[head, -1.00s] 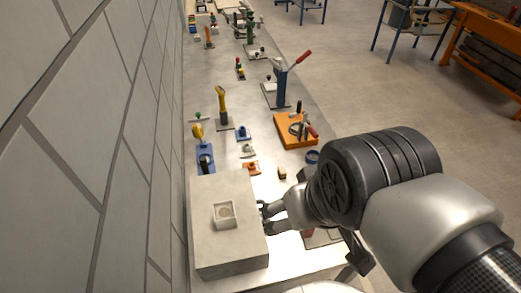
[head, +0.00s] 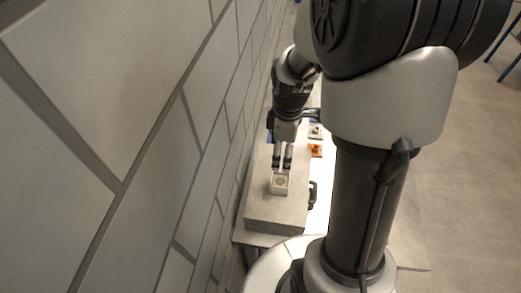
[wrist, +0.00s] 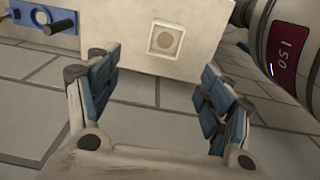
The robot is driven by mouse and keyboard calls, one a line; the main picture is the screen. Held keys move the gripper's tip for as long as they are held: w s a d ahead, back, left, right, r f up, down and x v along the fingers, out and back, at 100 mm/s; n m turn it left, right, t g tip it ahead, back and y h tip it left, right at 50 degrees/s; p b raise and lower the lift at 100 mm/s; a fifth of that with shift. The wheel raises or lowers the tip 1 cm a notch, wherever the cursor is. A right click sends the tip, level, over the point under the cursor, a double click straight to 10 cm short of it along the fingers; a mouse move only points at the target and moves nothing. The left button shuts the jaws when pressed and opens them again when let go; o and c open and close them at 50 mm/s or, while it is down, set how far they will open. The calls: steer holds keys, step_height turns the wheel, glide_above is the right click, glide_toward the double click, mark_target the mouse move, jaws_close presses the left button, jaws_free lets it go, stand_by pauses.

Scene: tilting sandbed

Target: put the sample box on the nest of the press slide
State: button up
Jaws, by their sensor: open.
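In the wrist view my gripper (wrist: 157,75) shows open, blue pads on both sides, with the box ahead of the gap. Whether a finger touches the box I cannot tell. I cannot make out the press slide or its nest; my arm covers much of the bench.
The grey block (head: 268,212) stands at the near end of the bench, close to the tiled wall (head: 200,150) on the left. A small orange item (head: 316,150) and a dark handle-like part (head: 312,192) lie right of it. A blue fixture (wrist: 40,16) shows upper left in the wrist view.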

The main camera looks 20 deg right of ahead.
glide_above(280, 182)
steer(key=s, duration=0.1)
steer(key=f, duration=0.7)
steer(key=f+b, duration=0.1)
steer(key=f, duration=0.3)
steer(key=shift+a+f, duration=0.25)
steer(key=shift+a, duration=0.15)
steer(key=f, duration=0.4)
steer(key=shift+s+a, duration=0.15)
steer(key=shift+s, duration=0.25)
steer(key=shift+w+f, duration=0.1)
steer(key=shift+f, duration=0.55)
steer(key=shift+c, duration=0.3)
steer(key=c, duration=1.4)
steer(key=shift+o, duration=0.2)
steer(key=shift+r, duration=0.2)
